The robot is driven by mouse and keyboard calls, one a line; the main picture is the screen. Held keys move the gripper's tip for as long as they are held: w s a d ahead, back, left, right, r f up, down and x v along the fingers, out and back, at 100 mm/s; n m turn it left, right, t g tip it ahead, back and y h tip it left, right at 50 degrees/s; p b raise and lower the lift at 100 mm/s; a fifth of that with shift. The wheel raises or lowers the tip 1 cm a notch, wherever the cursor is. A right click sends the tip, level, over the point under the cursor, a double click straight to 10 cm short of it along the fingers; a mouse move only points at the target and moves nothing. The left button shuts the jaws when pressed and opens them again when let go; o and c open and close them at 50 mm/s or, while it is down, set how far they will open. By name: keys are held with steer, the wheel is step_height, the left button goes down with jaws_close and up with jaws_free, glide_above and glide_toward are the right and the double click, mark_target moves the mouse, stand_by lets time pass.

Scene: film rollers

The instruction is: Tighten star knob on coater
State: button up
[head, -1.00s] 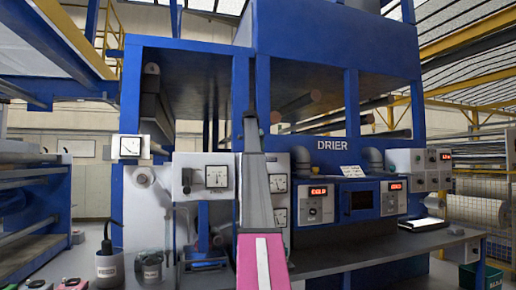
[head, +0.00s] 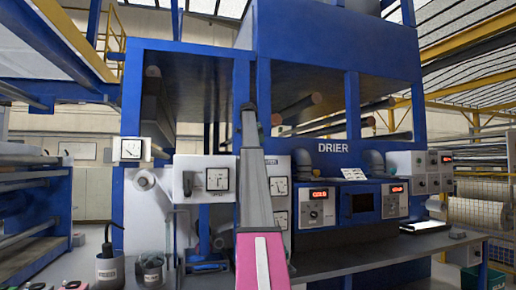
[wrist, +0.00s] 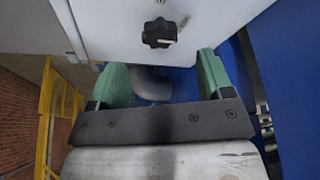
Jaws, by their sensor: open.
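A black star knob (wrist: 159,33) sticks out from a white panel (wrist: 110,25) at the top of the wrist view. My gripper (wrist: 162,75) has its two green fingers spread wide, with nothing between them. The knob is ahead of the fingertips, near the middle of the gap, and apart from them. In the head view my arm rises in front of the blue machine frame (head: 133,120), but its fingers cannot be made out. A dark knob (head: 187,183) shows on a white box left of the arm; I cannot tell if it is the same knob.
A grey bent pipe (wrist: 152,86) lies behind the gap between the fingers. In the head view, gauges (head: 218,180) and the drier's control panel (head: 318,206) flank my arm. A grey bench (head: 400,246) runs right. Buckets (head: 110,268) stand at lower left.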

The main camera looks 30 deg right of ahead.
steer(key=v, duration=0.5)
steer(key=shift+r, duration=0.15)
